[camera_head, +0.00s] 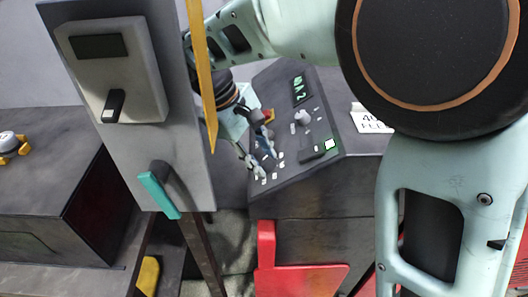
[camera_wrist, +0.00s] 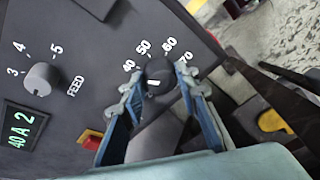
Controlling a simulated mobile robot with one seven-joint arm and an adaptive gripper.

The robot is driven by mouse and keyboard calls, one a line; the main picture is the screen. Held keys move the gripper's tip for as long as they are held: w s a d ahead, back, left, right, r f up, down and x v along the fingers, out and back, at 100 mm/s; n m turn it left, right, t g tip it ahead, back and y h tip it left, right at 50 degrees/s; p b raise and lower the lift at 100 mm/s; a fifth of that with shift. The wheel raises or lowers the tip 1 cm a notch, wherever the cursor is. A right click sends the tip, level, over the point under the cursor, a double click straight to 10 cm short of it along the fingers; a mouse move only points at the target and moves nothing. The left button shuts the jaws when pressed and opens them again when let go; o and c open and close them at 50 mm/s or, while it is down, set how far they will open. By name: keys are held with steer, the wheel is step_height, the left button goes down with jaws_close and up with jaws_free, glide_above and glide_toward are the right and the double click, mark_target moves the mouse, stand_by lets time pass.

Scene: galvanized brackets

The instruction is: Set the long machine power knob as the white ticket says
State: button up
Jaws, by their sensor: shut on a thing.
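A black power knob (camera_wrist: 160,70) with a short white pointer line sits on the dark console (camera_wrist: 85,70), inside a scale marked 40, 50, 60 and 70. My gripper (camera_wrist: 157,82) is shut on this knob, one blue-grey finger on each side. In the head view my gripper (camera_head: 262,148) is at the console's near left part and hides the knob. A green display (camera_wrist: 22,127) reads 40 A 2. The white ticket (camera_head: 368,119) lies right of the console; its upper line starts with 40, and my arm covers part of it.
A grey FEED knob (camera_wrist: 41,79) with marks 3, 4, 5 is beside the scale. A red button on a yellow base (camera_wrist: 90,139) is close to one finger. A grey post with a control box (camera_head: 115,70) and teal handle (camera_head: 158,195) stands left. A red chair (camera_head: 290,278) is in front.

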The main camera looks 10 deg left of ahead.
mark_target(262, 162)
steer(key=o, duration=1.1)
step_height(262, 162, up, 10)
steer(key=shift+r, duration=0.1)
